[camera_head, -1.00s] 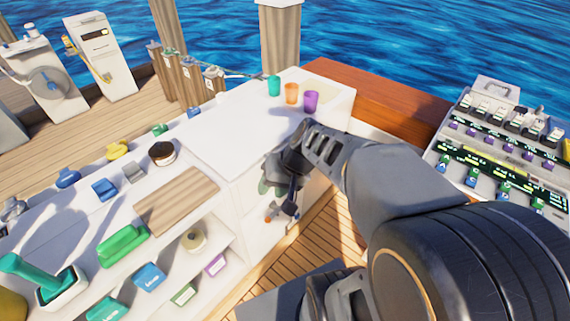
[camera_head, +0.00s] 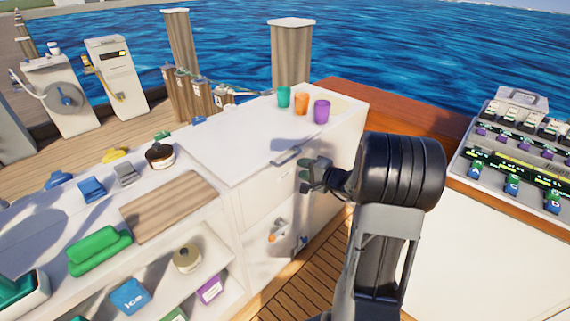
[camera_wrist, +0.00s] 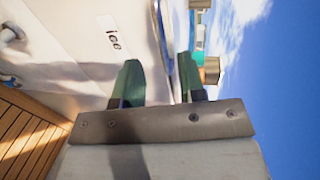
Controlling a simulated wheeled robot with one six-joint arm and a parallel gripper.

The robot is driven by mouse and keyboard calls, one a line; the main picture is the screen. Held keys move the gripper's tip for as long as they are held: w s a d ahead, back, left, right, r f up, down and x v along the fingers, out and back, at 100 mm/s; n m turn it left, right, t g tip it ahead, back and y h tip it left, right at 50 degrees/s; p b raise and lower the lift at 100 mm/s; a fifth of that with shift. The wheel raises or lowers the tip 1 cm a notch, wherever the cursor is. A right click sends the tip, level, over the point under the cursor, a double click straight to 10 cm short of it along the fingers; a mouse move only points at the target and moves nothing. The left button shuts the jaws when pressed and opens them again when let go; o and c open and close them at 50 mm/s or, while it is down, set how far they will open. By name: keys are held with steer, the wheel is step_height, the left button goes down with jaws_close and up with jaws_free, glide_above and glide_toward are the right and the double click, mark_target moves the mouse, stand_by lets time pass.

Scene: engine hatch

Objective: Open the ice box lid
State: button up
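The ice box (camera_head: 265,205) is a white chest with a flat white lid (camera_head: 235,140), which lies shut. A grey handle (camera_head: 286,156) sits at the lid's front edge. My gripper (camera_head: 312,172) is in front of the chest, just right of and below the handle in the head view. In the wrist view, its two green fingers (camera_wrist: 160,82) are apart with nothing held between them. The grey handle edge (camera_wrist: 163,40) appears between the finger lines. Contact cannot be told.
Teal (camera_head: 284,97), orange (camera_head: 302,104) and purple (camera_head: 322,111) cups stand at the back right of the white top. A counter with a wooden board (camera_head: 172,205) adjoins on the left. A control console (camera_head: 510,150) is at right. Wooden deck (camera_head: 300,290) lies below.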

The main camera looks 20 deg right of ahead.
mark_target(285, 162)
steer(key=x, duration=0.8)
steer(key=shift+w+a, duration=0.2)
steer(key=shift+w, duration=0.15)
steer(key=shift+c, duration=0.2)
jaws_close()
